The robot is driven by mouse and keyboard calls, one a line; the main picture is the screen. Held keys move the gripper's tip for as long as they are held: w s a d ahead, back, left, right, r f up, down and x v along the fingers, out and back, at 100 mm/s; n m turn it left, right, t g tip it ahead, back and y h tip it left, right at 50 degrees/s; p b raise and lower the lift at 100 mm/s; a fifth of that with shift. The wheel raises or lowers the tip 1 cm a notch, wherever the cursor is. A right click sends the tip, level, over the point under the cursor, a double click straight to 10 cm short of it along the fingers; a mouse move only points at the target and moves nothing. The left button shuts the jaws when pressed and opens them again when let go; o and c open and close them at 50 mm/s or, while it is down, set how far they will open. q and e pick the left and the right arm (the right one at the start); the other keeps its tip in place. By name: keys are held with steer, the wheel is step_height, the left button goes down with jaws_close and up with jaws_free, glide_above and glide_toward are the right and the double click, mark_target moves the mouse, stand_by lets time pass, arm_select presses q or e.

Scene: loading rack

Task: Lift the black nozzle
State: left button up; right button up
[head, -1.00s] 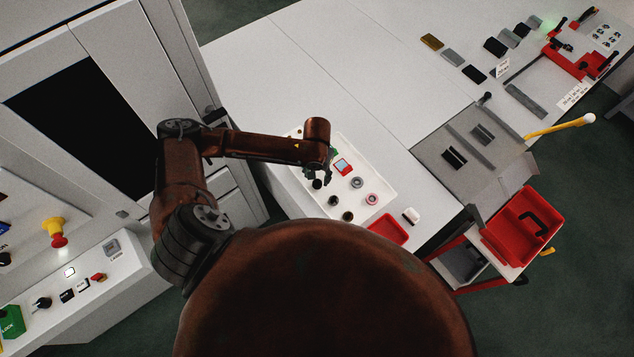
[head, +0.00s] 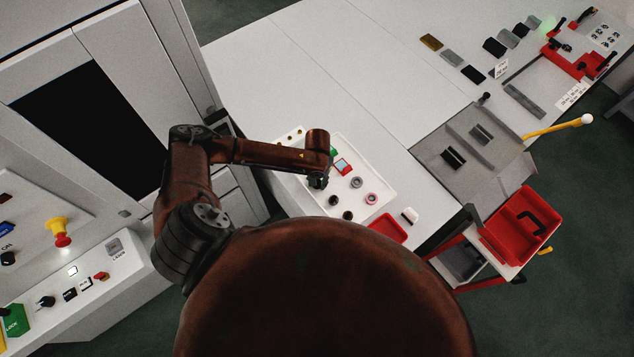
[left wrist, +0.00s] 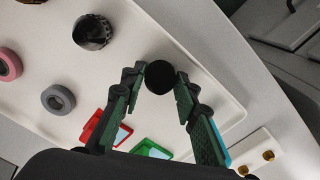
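The black nozzle (left wrist: 158,78) shows as a dark round shape between the fingertips of my left gripper (left wrist: 161,72) in the left wrist view. The fingers stand on either side of it, very close to its edges; whether both touch it I cannot tell. In the head view my left gripper (head: 318,181) points down over the white tray (head: 385,165) and hides the nozzle there. No clear gap between the nozzle and the tray can be judged. My right gripper is not in view.
Another dark nozzle (left wrist: 93,32), a grey ring (left wrist: 58,99) and a pink ring (left wrist: 8,65) lie on the tray. A red item (left wrist: 97,127) and a green item (left wrist: 150,149) lie under the fingers. A red bin (head: 388,229) stands at the tray's near end.

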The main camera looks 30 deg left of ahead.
arm_select(q)
steer(key=c, duration=0.7)
steer(key=shift+r, duration=0.15)
steer(key=shift+r, duration=0.2)
step_height(320, 180, up, 2)
steer(key=shift+w+r+b, duration=0.1)
steer(key=shift+r+b, duration=0.05)
steer(key=shift+b, duration=0.5)
steer(key=s+d+r+p, duration=0.2)
steer(key=s+d+r, duration=0.1)
steer(key=s+r, duration=0.3)
steer(key=s+d+r+p, duration=0.3)
steer(key=s+r, duration=0.3)
steer(key=r, duration=0.1)
steer(key=shift+s, duration=0.4)
